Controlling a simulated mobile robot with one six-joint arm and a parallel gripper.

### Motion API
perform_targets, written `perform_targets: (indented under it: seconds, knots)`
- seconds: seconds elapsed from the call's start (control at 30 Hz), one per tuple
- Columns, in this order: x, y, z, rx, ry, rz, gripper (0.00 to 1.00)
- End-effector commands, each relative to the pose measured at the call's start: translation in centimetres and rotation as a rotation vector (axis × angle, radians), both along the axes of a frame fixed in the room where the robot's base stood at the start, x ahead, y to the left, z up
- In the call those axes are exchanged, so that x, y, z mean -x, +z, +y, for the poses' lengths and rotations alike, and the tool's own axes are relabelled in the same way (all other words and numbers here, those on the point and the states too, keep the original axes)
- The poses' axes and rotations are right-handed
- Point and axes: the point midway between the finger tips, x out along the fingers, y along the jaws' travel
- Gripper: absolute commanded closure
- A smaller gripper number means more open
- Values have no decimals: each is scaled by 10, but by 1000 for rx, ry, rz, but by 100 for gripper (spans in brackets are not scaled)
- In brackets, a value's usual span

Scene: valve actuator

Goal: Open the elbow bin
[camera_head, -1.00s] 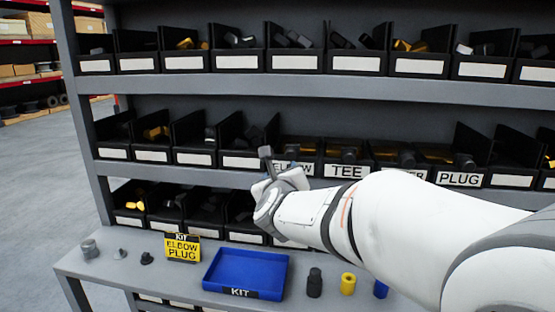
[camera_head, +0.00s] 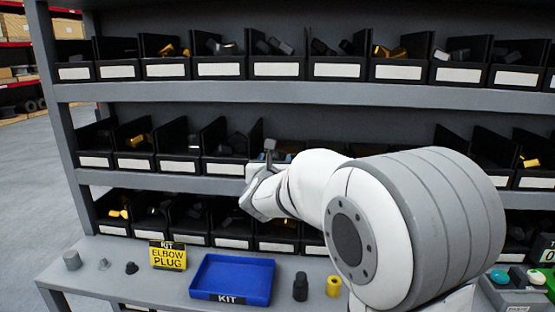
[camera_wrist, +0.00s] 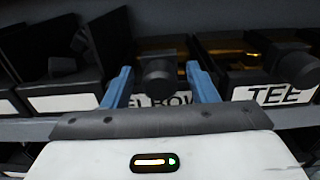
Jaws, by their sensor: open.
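The elbow bin (camera_wrist: 175,100) sits on the middle shelf. Its white label reads ELBOW, partly covered by a dark round knob (camera_wrist: 158,76) on its front. My gripper (camera_wrist: 158,68) has two blue fingers spread apart, one on each side of the knob in the wrist view. Whether the fingers touch it cannot be told. In the head view my gripper (camera_head: 270,152) is at the middle shelf, and my arm hides the elbow bin.
The TEE bin (camera_wrist: 283,95) is just right of the elbow bin. A plain-labelled bin (camera_wrist: 62,101) is to the left. Below, the bench holds a blue KIT tray (camera_head: 232,279), a yellow ELBOW PLUG sign (camera_head: 168,256) and small fittings.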

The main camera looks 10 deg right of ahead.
Motion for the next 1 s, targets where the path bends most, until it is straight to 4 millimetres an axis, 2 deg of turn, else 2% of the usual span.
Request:
perform_targets:
  seconds: [0.23, 0.83, 1.0]
  knots:
    - [0, 0, -1, 0, -1, 0, 49]
    - [0, 0, -2, 0, -2, 0, 98]
    - [1, -1, -1, 0, -3, 0, 100]
